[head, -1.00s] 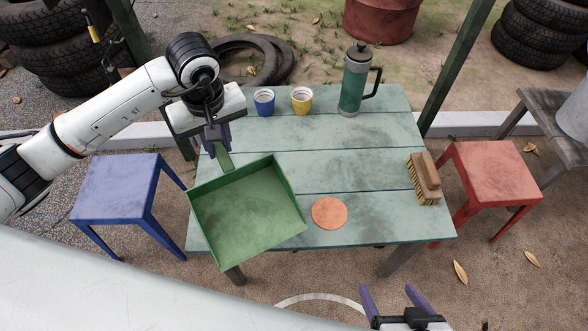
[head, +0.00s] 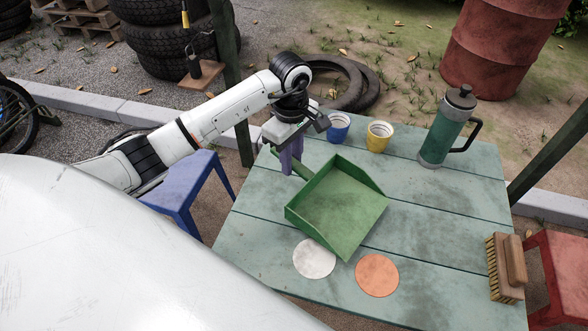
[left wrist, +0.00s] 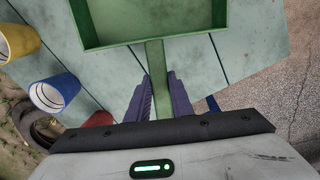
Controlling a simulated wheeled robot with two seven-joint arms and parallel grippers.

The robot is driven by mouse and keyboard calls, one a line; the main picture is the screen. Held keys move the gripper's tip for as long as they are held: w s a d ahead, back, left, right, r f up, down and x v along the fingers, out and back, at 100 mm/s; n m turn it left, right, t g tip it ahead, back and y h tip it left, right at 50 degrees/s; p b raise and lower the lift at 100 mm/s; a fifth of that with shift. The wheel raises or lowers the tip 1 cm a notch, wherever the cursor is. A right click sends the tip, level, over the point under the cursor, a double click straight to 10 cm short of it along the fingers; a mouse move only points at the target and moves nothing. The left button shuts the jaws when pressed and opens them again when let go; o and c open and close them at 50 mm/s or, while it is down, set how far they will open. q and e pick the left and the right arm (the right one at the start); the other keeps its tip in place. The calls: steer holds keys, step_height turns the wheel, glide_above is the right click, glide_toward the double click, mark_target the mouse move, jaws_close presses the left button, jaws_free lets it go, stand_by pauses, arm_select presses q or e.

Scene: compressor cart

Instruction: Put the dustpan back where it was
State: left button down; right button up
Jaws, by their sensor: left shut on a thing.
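The green dustpan (head: 338,205) is over the left part of the green table (head: 440,220), with its open pan toward the front. I cannot tell whether it touches the tabletop. My left gripper (head: 288,162) is shut on the dustpan's handle, at the table's left side. In the left wrist view the handle (left wrist: 157,85) runs between the fingers (left wrist: 161,95), and the pan lies beyond. A white disc (head: 314,258) and an orange disc (head: 377,275) lie flat near the table's front edge, the white one just in front of the pan. My right gripper is out of view.
A blue cup (head: 338,128), a yellow cup (head: 378,137) and a green press pot (head: 445,128) stand along the table's back. A brush (head: 505,267) lies at the right edge. A blue stool (head: 180,190) and red stool (head: 560,270) flank the table.

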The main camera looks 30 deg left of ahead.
arm_select(q)
steer(key=shift+f+b, duration=0.3)
steer(key=shift+f, duration=1.25)
steer(key=c, duration=1.6)
jaws_free()
steer(key=shift+o, duration=0.2)
steer(key=shift+r, duration=0.1)
step_height(320, 180, up, 12)
steer(key=shift+r+p, duration=0.1)
steer(key=shift+p, duration=0.85)
